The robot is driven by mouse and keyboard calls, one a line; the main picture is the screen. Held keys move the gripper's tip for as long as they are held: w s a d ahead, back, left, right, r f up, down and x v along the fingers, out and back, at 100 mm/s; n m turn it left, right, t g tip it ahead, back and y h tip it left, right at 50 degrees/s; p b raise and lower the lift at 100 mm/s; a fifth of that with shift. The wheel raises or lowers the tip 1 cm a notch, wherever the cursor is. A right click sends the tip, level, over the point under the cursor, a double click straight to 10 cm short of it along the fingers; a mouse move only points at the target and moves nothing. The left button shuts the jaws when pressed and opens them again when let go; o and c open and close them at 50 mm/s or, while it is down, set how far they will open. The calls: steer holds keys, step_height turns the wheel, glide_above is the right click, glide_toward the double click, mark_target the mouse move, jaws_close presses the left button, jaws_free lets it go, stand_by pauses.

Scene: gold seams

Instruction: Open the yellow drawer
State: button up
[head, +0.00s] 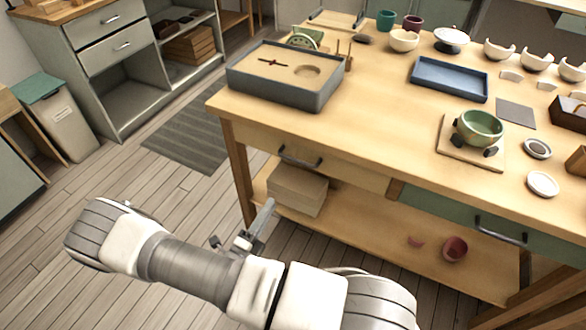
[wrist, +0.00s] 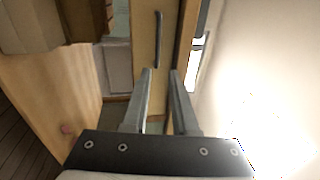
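The yellow drawer (head: 335,172) is a pale yellow-wood front under the left part of the workbench top, and it looks shut. Its dark bar handle (head: 300,160) is on that front. In the wrist view the drawer front (wrist: 144,45) is ahead, with the handle (wrist: 158,38) running upright in the picture. My gripper (wrist: 160,72) is open and empty. Its fingertips are just short of the handle and roughly in line with it; I cannot tell the exact gap. In the head view my gripper (head: 262,218) is low in front of the bench, partly hidden by my arm.
A green drawer (head: 450,214) with its own handle is to the right. The lower shelf (head: 370,236) holds a box (head: 297,188) and a red bowl (head: 455,249). A sand tray (head: 285,75) and pottery stand on the bench top. The floor at left is open.

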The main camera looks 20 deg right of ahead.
mark_target(296, 160)
steer(key=shift+n+t, duration=0.3)
steer(key=x, duration=0.5)
steer(key=b+x, duration=0.1)
steer(key=x, duration=0.5)
steer(key=f+b+x, duration=0.1)
steer(key=x, duration=0.5)
steer(key=shift+w, duration=0.25)
jaws_close()
stand_by(0.4)
